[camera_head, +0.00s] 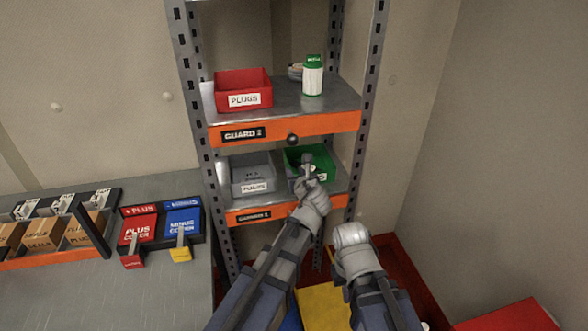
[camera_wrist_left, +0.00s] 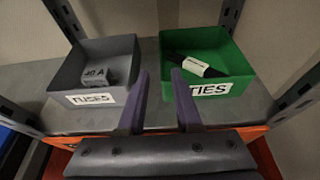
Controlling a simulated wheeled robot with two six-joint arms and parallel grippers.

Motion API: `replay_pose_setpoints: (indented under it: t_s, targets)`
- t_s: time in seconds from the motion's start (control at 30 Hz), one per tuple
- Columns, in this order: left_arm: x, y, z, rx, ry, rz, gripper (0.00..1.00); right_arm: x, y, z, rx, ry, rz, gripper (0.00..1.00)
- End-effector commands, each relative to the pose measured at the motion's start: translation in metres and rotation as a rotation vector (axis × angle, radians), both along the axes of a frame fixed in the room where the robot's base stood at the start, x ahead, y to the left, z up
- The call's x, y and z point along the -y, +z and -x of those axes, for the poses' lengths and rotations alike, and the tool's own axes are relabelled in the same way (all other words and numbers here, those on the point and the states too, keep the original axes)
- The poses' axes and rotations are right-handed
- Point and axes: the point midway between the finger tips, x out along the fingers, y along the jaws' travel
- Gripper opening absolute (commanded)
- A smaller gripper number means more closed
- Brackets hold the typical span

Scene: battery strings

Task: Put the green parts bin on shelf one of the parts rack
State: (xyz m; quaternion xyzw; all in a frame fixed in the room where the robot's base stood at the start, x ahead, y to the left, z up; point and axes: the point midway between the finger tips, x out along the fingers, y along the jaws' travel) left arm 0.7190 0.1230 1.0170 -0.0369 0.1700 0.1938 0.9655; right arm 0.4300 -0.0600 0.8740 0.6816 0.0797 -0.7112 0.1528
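The green parts bin (camera_head: 292,155) stands on the rack's lower visible shelf, at the right. In the left wrist view, the green bin (camera_wrist_left: 222,47) carries a white TIES label and holds a black item with a white tag. My left gripper (camera_head: 308,168) is in front of the green bin and partly hides it. In the left wrist view, my left gripper's fingers (camera_wrist_left: 159,75) are apart with nothing between them; the right finger overlaps the bin's front left corner. My right gripper (camera_head: 350,235) is lower, in front of the rack; its fingers are hidden.
A grey bin (camera_head: 243,178) stands left of the green bin. The upper shelf (camera_head: 285,101) holds a red PLUGS bin (camera_head: 236,81) and a green-and-white bottle (camera_head: 313,80), with some bare space at right.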

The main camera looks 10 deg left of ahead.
Motion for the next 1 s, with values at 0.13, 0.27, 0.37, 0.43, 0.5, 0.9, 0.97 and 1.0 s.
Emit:
replay_pose_setpoints:
  t_s: [0.13,0.27,0.37,0.43,0.5,0.9,0.97,1.0]
  targets:
    - [0.0,0.0,0.0,0.0,0.0,0.0,0.34,0.0,0.0,0.0,0.0,0.0,0.0,0.0]
    - [-0.001,-0.003,0.004,0.001,0.021,0.041,0.34,0.0,0.0,0.0,0.0,0.0,0.0,0.0]
    - [-0.004,-0.017,0.02,0.001,0.117,0.2,0.34,0.0,0.0,0.0,0.0,0.0,0.0,0.0]
    - [-0.006,-0.033,0.039,0.001,0.241,0.389,0.34,0.0,0.0,0.0,0.0,0.0,0.0,0.0]
    - [-0.006,-0.053,0.064,0.002,0.404,0.604,0.34,0.0,0.0,0.0,0.0,0.0,0.0,0.0]
    - [0.034,-0.132,0.216,0.049,1.465,1.372,0.34,0.0,0.0,0.0,0.0,0.0,0.0,0.0]
    - [0.042,-0.137,0.237,0.067,1.618,1.41,0.34,0.0,0.0,0.0,0.0,0.0,0.0,0.0]
    - [0.047,-0.14,0.249,0.079,1.708,1.425,0.34,0.0,0.0,0.0,0.0,0.0,0.0,0.0]
